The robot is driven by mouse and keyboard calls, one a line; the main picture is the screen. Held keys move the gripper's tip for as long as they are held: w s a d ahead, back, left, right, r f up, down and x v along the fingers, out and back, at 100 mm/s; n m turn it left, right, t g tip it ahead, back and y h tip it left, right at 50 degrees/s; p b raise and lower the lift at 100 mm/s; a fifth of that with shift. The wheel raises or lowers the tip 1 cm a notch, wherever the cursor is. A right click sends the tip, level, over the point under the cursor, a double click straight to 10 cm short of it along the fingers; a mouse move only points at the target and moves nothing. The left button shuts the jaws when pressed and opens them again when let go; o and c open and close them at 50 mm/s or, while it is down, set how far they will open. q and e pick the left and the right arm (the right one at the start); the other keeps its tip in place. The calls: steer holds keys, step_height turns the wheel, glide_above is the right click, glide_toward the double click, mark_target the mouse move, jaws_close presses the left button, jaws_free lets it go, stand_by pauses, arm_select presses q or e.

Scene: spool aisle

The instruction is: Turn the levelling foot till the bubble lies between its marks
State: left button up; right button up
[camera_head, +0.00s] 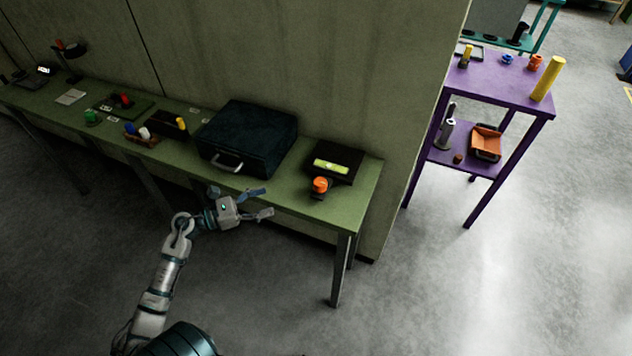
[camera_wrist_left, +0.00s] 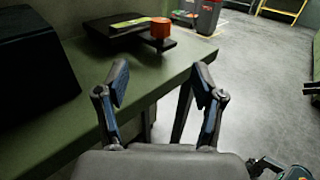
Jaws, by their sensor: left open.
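The levelling foot has an orange knob (camera_head: 320,184) on a dark base, near the front right of the green bench. It also shows in the left wrist view (camera_wrist_left: 160,28). Just behind it is a dark plate (camera_head: 347,156) with a yellow-green level vial (camera_head: 331,166), seen at a slant in the left wrist view (camera_wrist_left: 130,23). The bubble and its marks are too small to read. My left gripper (camera_head: 268,201) is open and empty at the bench's front edge, left of the knob and apart from it.
A large dark case (camera_head: 247,138) with a handle stands on the green bench (camera_head: 364,190), left of the plate. Smaller items lie further left. A purple shelf (camera_head: 507,88) stands at the right. The floor (camera_head: 430,300) in front is clear.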

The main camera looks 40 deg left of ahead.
mark_target(320, 183)
arm_select(q)
steer(key=x, duration=1.7)
steer(key=shift+w, duration=0.1)
steer(key=shift+f, duration=0.1)
steer(key=shift+c, duration=0.3)
steer(key=c, duration=1.1)
